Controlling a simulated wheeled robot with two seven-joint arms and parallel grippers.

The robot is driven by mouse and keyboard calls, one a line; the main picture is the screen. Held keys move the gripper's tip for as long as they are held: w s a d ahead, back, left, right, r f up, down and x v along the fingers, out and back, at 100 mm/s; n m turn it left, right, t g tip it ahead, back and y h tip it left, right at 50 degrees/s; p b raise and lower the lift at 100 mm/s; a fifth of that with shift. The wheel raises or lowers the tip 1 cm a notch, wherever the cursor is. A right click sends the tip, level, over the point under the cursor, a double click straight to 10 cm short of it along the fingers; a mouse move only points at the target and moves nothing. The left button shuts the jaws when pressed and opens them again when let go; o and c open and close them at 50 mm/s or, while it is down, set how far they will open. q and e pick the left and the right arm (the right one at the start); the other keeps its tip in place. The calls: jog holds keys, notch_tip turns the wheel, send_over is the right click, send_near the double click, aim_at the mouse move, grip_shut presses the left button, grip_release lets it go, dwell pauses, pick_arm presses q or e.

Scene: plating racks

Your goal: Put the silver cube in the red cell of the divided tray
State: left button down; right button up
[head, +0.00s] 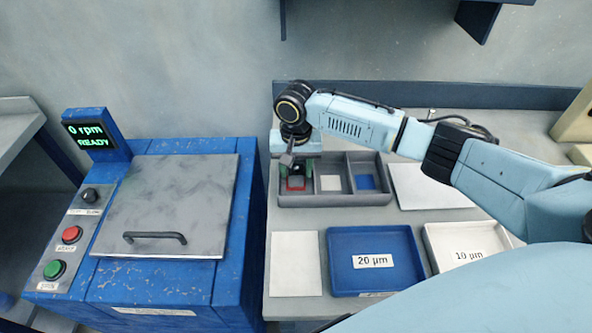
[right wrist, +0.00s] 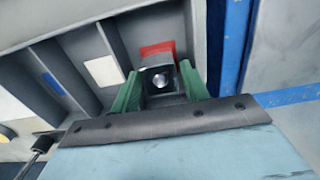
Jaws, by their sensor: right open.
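The divided tray (head: 335,199) is grey, with cells side by side that show red, white and blue floor patches. The red patch (head: 296,183) is in the left cell in the head view; it also shows in the right wrist view (right wrist: 157,48). The silver cube (right wrist: 160,79) is between the green fingers of my right gripper (right wrist: 160,90), in front of part of the red patch. My right gripper (head: 297,176) is open and reaches down into the red cell. The head view hides most of the cube. My left gripper is not in view.
A blue machine (head: 240,290) with a grey lid (head: 170,205) stands left of the tray. In front are a white plate (head: 296,264), a blue 20 µm tray (head: 343,284) and a white 10 µm tray (head: 440,268). Another white plate (head: 425,190) lies right of the tray.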

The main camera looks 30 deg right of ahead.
aim_at(296, 170)
notch_tip(296, 170, up, 11)
jog(key=shift+p, duration=0.45)
jog(key=shift+f, duration=0.15)
